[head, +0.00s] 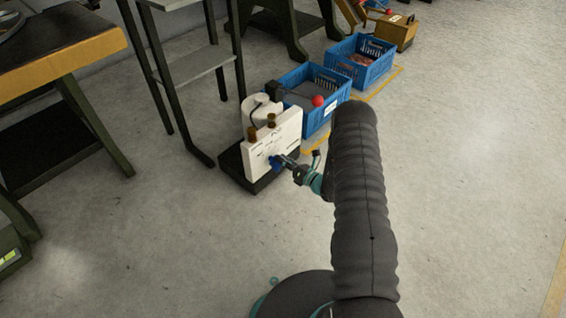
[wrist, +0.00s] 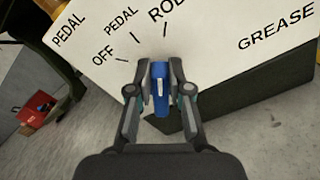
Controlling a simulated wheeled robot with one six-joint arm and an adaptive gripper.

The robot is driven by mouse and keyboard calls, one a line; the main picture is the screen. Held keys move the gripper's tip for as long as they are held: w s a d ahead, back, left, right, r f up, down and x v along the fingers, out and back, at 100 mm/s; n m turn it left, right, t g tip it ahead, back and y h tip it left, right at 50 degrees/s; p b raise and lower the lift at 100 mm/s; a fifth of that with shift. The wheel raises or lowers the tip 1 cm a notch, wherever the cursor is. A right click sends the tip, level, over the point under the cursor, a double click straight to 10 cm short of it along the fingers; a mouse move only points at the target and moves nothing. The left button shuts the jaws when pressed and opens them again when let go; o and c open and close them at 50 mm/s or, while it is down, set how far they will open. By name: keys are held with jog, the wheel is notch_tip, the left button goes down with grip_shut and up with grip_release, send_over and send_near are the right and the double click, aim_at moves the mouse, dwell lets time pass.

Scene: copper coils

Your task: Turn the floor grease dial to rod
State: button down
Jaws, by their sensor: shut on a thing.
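The grease dial is a blue knob with a white line on it (wrist: 161,88), on the white front plate (wrist: 230,45) of the grease unit. In the head view it shows as a small blue spot (head: 275,162) low on the unit's white plate (head: 283,142). My gripper (wrist: 160,88) is shut on the knob, one finger on each side. OFF, PEDAL and ROD are printed above it with tick marks, ROD furthest right. The white line runs nearly upright in the wrist view; which tick it points at is unclear, as the fingers hide the knob's base.
The unit stands on a black base (head: 232,163) on the floor. Behind it are a blue crate (head: 318,118) and another blue crate (head: 378,68). A red ball (head: 318,101) on a rod sticks out above the unit. A dark-legged stand (head: 207,62) is behind left. Floor at right is clear.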

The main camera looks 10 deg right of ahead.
jog(key=shift+w+d+f+m, duration=0.1)
jog(key=shift+w+m, duration=0.05)
jog(key=shift+m, duration=0.45)
jog(key=c, duration=1.1)
grip_release()
jog(key=shift+d, duration=0.1)
jog(key=v, duration=1.2)
